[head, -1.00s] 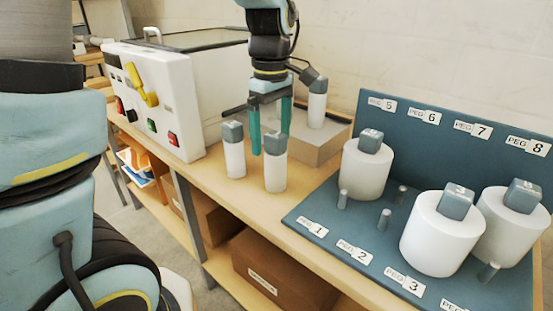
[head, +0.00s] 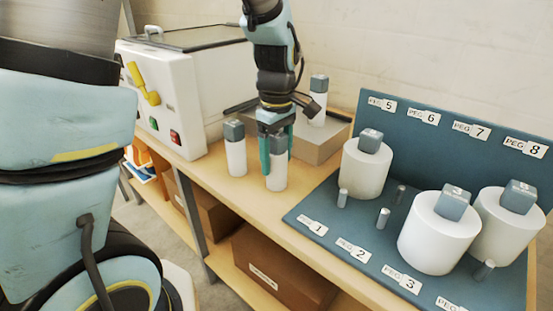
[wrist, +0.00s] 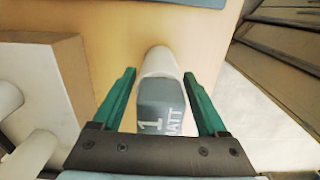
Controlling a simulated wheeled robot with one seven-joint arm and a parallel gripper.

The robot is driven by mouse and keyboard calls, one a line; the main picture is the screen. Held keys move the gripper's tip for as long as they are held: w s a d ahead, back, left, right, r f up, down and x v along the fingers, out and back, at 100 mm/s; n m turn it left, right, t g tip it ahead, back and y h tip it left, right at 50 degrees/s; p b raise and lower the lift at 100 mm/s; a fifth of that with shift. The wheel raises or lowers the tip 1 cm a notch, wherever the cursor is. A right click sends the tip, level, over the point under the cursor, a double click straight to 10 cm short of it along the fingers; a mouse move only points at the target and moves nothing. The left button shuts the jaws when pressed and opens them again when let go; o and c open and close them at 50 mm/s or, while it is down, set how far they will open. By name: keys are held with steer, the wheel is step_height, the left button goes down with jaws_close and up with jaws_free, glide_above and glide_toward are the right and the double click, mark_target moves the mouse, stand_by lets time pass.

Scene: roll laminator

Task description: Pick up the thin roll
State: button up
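Thin white rolls with grey block caps stand upright in the head view. One thin roll (head: 278,180) stands at the bench's front edge, between the fingers of my gripper (head: 277,160). In the wrist view its cap reads "1 MATT" (wrist: 160,105), and the fingers (wrist: 160,95) stand on both sides with visible gaps. My gripper is open and points down over this roll. A second thin roll (head: 236,157) stands just left of it. A third thin roll (head: 318,108) stands on a grey-brown block (head: 322,145) behind.
The white laminator (head: 165,95) with a yellow lever stands at the left. A blue peg board (head: 325,220) on the right holds three thick white rolls (head: 365,175) and several bare pegs. Cardboard boxes (head: 275,265) lie on the shelf below. A strip of bare bench lies before the board.

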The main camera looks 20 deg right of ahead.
steer(key=c, duration=1.1)
